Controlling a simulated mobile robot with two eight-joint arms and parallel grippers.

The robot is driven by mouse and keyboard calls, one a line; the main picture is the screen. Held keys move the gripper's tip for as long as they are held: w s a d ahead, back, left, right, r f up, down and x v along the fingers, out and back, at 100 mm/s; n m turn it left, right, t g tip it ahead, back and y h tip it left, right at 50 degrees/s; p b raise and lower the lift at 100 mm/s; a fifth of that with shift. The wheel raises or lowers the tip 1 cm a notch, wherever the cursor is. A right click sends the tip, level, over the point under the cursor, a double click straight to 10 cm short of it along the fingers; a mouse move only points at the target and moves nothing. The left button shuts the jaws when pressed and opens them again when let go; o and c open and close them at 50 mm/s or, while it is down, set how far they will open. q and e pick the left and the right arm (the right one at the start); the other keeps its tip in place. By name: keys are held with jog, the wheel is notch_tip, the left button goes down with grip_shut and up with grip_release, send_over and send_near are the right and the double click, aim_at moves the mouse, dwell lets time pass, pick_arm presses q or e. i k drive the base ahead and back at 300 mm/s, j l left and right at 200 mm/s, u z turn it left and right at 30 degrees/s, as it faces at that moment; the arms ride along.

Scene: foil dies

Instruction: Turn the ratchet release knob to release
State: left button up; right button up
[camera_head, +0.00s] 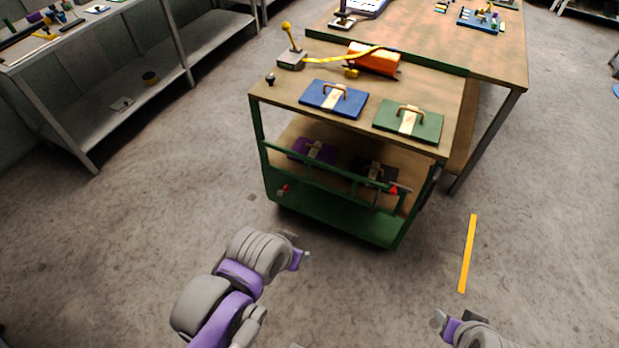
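A green cart (340,220) stands ahead with a wooden top. On its back left corner is a grey block (291,60) with an upright yellow-knobbed lever (287,30). A yellow strap (330,60) runs from it to an orange block (374,60). A small yellow piece (351,72) sits at the orange block's front, and a small black knob (270,79) stands at the cart's left edge. I cannot tell which one is the ratchet release knob. My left gripper (302,256) is low before the cart, apart from it. My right gripper (440,318) is at the bottom right. Their finger openings are unclear.
A blue plate (320,98) and a green plate (425,125) with handles lie on the cart top. A purple plate (305,150) and a dark one lie below. A workbench (490,60) adjoins behind; shelving (130,100) stands left. Floor with a yellow stripe (467,253) is clear.

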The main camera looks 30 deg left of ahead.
aim_at(270, 79)
jog(key=i+j+u, duration=0.2)
jog(key=i+j, duration=0.3)
jog(key=j, duration=0.4)
jog(key=i+j+u, duration=0.15)
jog(key=i+j, duration=0.45)
jog(key=j, duration=0.2)
jog(key=i+j+u, duration=0.2)
jog(key=i+j, duration=0.45)
jog(key=j, duration=0.1)
